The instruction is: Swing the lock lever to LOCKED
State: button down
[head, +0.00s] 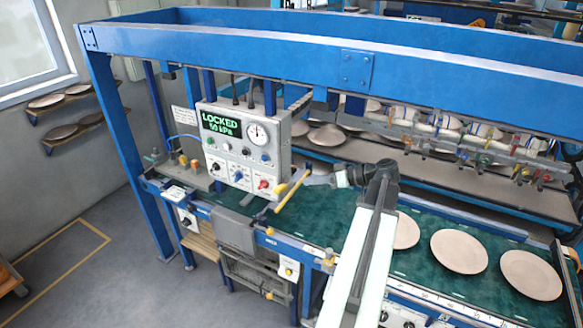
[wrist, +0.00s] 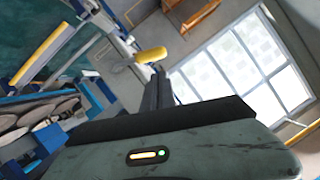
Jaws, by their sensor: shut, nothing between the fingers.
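The grey control box (head: 240,150) stands on the left of the green belt, and its display (head: 221,126) reads LOCKED and 50 kPa. A long yellow bar (head: 293,190) slants in front of the box's lower right; it cannot be told for sure whether this is the lock lever. My gripper (head: 308,181) is close beside the bar, and contact cannot be told. In the wrist view my shut, empty fingers (wrist: 160,85) point towards a short yellow grip (wrist: 150,55), with a longer yellow bar (wrist: 41,53) at the left.
Several plates (head: 459,251) lie on the green belt (head: 330,215) at the right. A blue overhead beam (head: 250,45) spans the machine, with a blue post (head: 128,165) at the left. A back rack holds more plates. The floor (head: 95,270) at the left is mostly clear.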

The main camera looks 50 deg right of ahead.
notch_tip(320, 180, up, 3)
jog(key=s+d, duration=0.3)
jog(key=b, duration=0.3)
send_over(284, 186)
jog(key=s+d, duration=0.2)
jog(key=s, duration=0.2)
notch_tip(284, 186, down, 4)
jog(key=f+b, duration=0.1)
jog(key=w+a+b, duration=0.1)
jog(key=f+b, duration=0.1)
jog(key=shift+w+a+f+t, duration=0.3)
jog(key=shift+w+f+t, duration=0.05)
jog(key=shift+t, duration=0.05)
